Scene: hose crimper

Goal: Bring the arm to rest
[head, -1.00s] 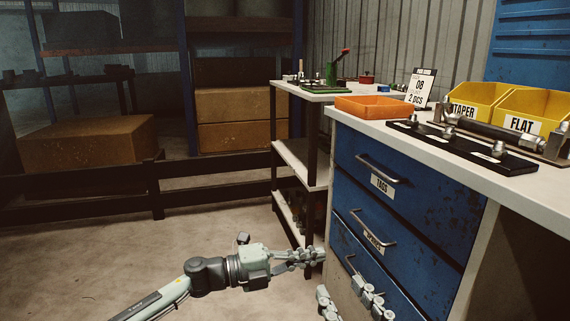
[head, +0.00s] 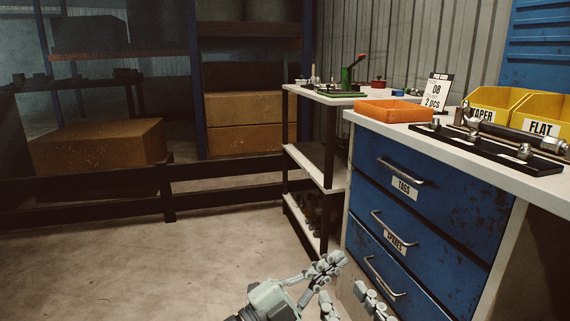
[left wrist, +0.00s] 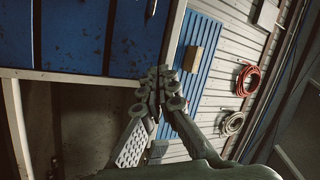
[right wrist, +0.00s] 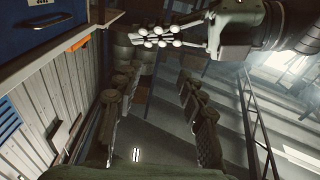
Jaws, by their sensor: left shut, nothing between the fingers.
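My left gripper (head: 326,266) is in the lower middle of the head view, in front of the blue drawer cabinet. Its fingertips meet with nothing between them in the left wrist view (left wrist: 163,90). It also shows at the top of the right wrist view (right wrist: 160,37), beyond my right fingers. My right gripper (head: 350,302) is at the bottom edge of the head view, just below the left one, with only its fingers showing. In the right wrist view (right wrist: 154,85) its two fingers stand wide apart and empty.
The blue drawer cabinet (head: 455,205) stands close on the right under a white worktop. On the worktop are an orange tray (head: 393,111), yellow bins (head: 538,110) and a black rack with metal fittings. A shelf stand (head: 315,154) is behind. The floor at left (head: 100,270) is clear.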

